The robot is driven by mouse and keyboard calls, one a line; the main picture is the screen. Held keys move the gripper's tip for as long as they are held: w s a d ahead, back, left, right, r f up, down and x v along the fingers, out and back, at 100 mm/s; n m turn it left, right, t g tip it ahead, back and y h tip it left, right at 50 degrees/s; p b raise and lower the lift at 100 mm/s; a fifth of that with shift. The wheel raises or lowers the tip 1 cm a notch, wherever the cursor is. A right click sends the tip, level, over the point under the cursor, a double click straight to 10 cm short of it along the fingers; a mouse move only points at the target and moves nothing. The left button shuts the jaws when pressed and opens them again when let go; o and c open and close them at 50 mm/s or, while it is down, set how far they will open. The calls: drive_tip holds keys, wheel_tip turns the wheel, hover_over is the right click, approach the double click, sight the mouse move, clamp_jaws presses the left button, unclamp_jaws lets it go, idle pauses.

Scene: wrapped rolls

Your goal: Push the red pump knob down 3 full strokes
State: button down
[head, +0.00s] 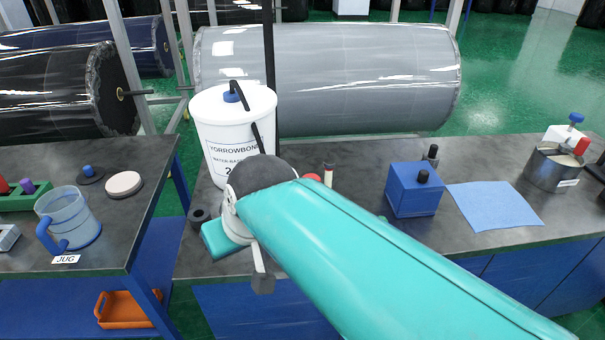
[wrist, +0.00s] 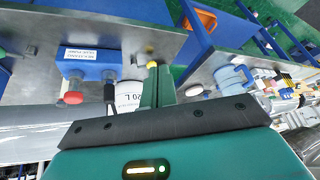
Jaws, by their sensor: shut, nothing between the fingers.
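The red pump knob (wrist: 73,97) stands on a short stem on a blue pump block (wrist: 88,66) with a white label that seems to end in "GLUE PUMP". The wrist view shows this upside down. In the head view a red top (head: 312,177) shows just behind my teal arm, which hides most of what is below it. My gripper (wrist: 152,72) is shut and empty, with green fingers and a yellow tip. It is apart from the knob, to its right in the wrist view. In the head view my arm's end is near the bench front, below the white bucket.
A white bucket (head: 232,125) with a blue cap stands behind my arm. A blue box (head: 413,190), blue cloth (head: 495,205) and metal pot (head: 553,168) are to the right. The left table holds a clear jug (head: 70,215). A gap separates the tables.

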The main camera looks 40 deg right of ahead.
drive_tip(key=w+d+r+m+t+y, duration=0.1)
drive_tip(key=w+d+r+m, duration=0.25)
drive_tip(key=w+d, duration=0.7)
drive_tip(key=w+d+m+t, duration=0.1)
drive_tip(key=d+m, duration=0.1)
drive_tip(key=d, duration=0.7)
drive_tip(key=w+d+m+t+h, duration=0.1)
drive_tip(key=d+m, duration=0.1)
drive_tip(key=d, duration=0.8)
drive_tip(key=shift+w+f+t, duration=0.25)
drive_tip(key=shift+f+t, duration=0.05)
drive_tip(key=shift+f, duration=0.1)
drive_tip(key=shift+d, duration=0.1)
drive_tip(key=shift+f, duration=4.4)
drive_tip(key=shift+f, duration=0.1)
drive_tip(key=shift+f, duration=0.35)
